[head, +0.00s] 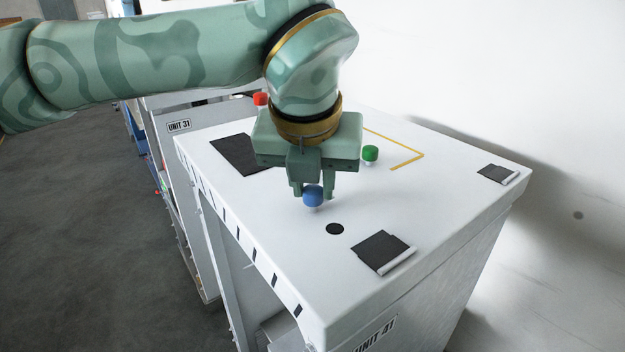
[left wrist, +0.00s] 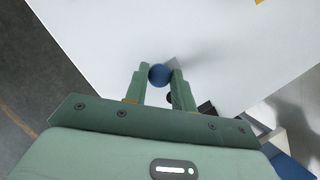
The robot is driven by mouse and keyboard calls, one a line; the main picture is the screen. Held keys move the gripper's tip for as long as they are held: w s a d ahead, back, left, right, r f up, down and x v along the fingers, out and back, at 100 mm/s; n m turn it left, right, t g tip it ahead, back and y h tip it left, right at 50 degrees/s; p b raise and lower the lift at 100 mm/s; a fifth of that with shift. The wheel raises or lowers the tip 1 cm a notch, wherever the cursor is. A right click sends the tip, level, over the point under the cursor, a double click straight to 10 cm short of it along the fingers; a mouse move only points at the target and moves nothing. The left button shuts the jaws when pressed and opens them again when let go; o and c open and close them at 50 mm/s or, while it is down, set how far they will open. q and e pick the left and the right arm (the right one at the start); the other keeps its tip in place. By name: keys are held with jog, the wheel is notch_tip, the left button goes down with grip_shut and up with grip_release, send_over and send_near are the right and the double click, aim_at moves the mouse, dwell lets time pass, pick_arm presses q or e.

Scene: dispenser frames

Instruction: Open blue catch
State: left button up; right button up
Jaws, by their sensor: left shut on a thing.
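The blue catch (head: 313,196) has a round blue knob and sits at the white top of the unit (head: 440,205) marked UNIT 41. My left gripper (head: 314,193) comes down over it from above, one finger on each side, and is shut on the knob. In the left wrist view the blue knob (left wrist: 159,74) shows between the tips of the two green fingers. The base of the catch is mostly hidden by the fingers and knob. My right gripper is in neither view.
A green knob (head: 370,154) stands behind and right of my gripper, near a yellow corner line (head: 408,161). A red knob (head: 261,99) is farther back. A black round spot (head: 335,229) and dark hinged-looking flaps (head: 383,251) lie nearer the front and right.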

pick_arm(q)
jog(key=o, duration=1)
jog(key=shift+r, duration=0.1)
jog(key=p+v, duration=0.3)
jog(key=v, duration=1.3)
jog(key=shift+s, duration=0.1)
